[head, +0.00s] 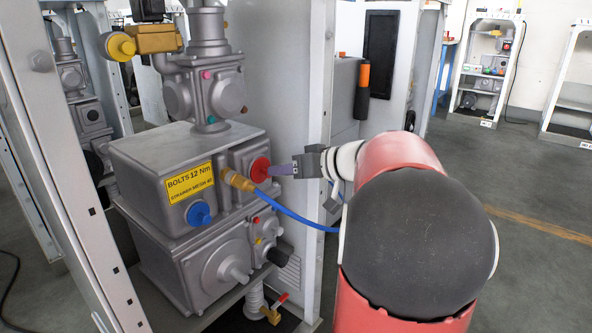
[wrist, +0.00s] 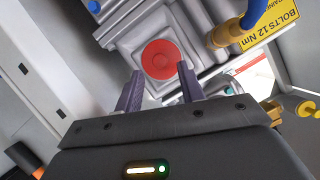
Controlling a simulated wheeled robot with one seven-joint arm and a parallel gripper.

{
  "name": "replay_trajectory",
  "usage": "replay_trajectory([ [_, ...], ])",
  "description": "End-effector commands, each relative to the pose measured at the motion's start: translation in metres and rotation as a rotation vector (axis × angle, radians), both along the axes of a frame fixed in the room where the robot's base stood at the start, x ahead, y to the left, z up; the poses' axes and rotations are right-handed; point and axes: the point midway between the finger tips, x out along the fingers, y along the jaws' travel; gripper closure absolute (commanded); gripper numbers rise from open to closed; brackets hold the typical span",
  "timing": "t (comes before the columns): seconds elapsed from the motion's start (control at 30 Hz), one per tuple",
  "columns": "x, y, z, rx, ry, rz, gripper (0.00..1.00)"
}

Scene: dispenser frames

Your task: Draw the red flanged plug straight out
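The red flanged plug (head: 260,169) sits in the right-hand face of the grey metal housing, to the right of the yellow label. In the wrist view the plug (wrist: 161,59) shows as a round red disc, just beyond the fingertips and roughly centred between them. My gripper (wrist: 156,78) is open, its two purple-grey fingers apart with nothing between them. In the head view my gripper (head: 275,171) comes in from the right, its tips close to the plug. I cannot tell whether the fingers touch it.
A brass fitting (head: 237,180) with a blue hose (head: 300,216) sits just left of the plug; the hose runs below my gripper. A blue plug (head: 199,213) is lower left. A yellow label (head: 190,183) marks the housing. A white cabinet post (head: 327,150) stands behind my gripper.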

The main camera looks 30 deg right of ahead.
Motion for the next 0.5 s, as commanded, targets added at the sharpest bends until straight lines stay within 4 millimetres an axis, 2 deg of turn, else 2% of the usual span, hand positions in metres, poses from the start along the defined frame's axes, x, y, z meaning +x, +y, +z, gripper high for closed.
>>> replay_trajectory([
  [0.23,0.026,0.015,-0.011,0.001,0.002,0.001,0.61],
  [0.5,0.031,0.018,-0.014,0.0,0.002,-0.001,0.61],
])
